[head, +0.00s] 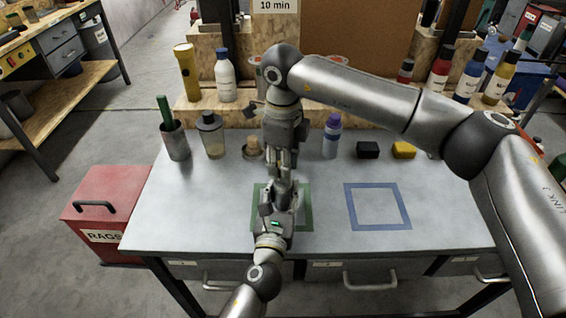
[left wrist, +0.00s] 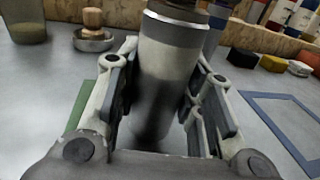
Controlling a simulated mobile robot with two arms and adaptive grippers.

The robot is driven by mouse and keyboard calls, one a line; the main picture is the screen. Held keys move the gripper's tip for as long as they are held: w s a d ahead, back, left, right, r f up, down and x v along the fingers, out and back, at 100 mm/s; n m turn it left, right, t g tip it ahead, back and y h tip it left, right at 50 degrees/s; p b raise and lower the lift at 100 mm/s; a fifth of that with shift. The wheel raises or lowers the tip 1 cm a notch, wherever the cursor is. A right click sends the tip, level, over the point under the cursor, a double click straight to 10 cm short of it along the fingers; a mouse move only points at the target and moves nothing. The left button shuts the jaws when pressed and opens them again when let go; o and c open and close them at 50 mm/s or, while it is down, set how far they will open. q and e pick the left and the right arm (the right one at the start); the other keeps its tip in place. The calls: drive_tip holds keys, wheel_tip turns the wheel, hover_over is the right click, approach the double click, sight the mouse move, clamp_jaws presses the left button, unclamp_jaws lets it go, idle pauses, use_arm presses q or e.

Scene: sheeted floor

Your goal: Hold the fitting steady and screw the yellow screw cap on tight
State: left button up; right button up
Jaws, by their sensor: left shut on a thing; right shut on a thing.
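The fitting (left wrist: 172,75) is a grey metal cylinder with a brighter band near its top, upright between the fingers of my left gripper in the left wrist view. My left gripper (head: 281,187) is shut on it above the green square outline (head: 308,214) on the bench. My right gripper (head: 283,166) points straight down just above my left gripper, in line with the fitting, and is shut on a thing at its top. The yellow screw cap is hidden by the fingers; I see no yellow there. In the head view the grippers hide most of the fitting.
A blue square outline (head: 379,228) lies on clear bench to the right. Behind stand a cup with a green handle (head: 174,138), a jar (head: 211,136), a wooden-handled brush (head: 253,146), a purple-capped bottle (head: 332,136), and black (head: 367,150) and yellow (head: 404,150) blocks.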

drive_tip(key=m, duration=0.2)
drive_tip(key=shift+r+m, duration=0.15)
drive_tip(key=shift+m, duration=0.25)
drive_tip(key=o, duration=1.1)
drive_tip(key=shift+c, duration=0.6)
